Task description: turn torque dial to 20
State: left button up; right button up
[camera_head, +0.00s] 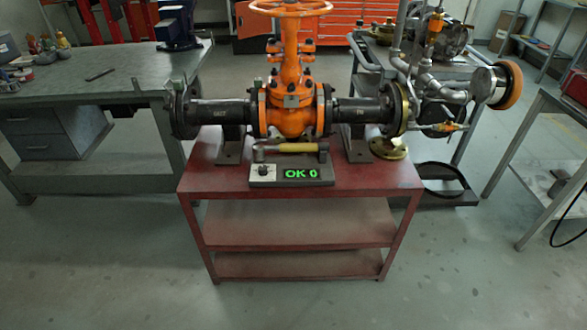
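The torque box (291,183) is a small grey unit at the front edge of the red cart, below the orange gate valve. Its display (301,173) shows green text that reads "OK 0". The torque dial (264,170) is a small dark knob on a light patch at the left of the box front. Its exact pointing is too small to read. A tool with a yellow handle (298,147) lies across the top of the box. Neither of my grippers is in view.
The orange gate valve (291,105) with dark pipe stubs stands on the red cart (215,178). A brass flange (388,149) lies at its right. A grey workbench (90,85) is at the left, another table (565,110) at the right. The floor in front is clear.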

aim_at(263, 171)
jog(key=i+l, duration=0.15)
jog(key=i, duration=0.3)
jog(key=i+l, duration=0.1)
jog(key=i, duration=0.3)
jog(key=i+l, duration=0.15)
jog(key=i, duration=0.3)
